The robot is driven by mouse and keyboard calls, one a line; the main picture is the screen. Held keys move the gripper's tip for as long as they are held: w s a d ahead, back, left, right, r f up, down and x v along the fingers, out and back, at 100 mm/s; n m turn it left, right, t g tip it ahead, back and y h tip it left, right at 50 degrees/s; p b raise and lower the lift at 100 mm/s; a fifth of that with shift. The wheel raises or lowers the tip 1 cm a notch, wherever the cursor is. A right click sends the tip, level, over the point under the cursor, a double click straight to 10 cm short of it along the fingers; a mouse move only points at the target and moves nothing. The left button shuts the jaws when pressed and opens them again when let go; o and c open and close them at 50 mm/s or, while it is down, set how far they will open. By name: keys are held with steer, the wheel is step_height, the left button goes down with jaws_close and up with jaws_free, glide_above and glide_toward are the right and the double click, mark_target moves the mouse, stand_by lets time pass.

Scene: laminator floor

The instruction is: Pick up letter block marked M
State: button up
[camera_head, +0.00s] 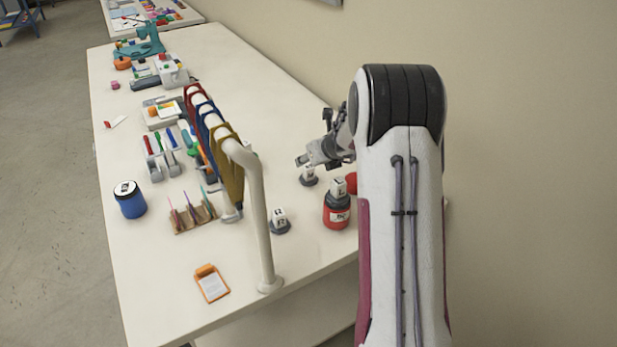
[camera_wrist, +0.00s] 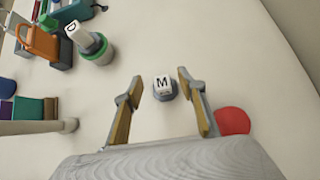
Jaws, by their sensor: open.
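The white letter block marked M (camera_wrist: 163,84) sits on a small grey round base on the table in the wrist view. My gripper (camera_wrist: 158,86) is open, with one finger on each side of the block in that view, and I see no contact. In the head view my gripper (camera_head: 304,161) is above and close to a white block on a dark base (camera_head: 308,175), which appears to be the same block. Its letter is too small to read there.
A block marked D (camera_wrist: 80,33) stands on a green and white base. A red round thing (camera_wrist: 231,121) lies near the right finger. A red jar (camera_head: 337,212) with a block on top and another block (camera_head: 279,217) stand nearer. A white rail (camera_head: 262,215) with hanging straps stands left.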

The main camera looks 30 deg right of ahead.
mark_target(309, 167)
steer(key=shift+f, duration=0.15)
steer(key=shift+f, duration=1.5)
steer(key=shift+x, duration=1.45)
steer(key=shift+w, duration=0.1)
jaws_close()
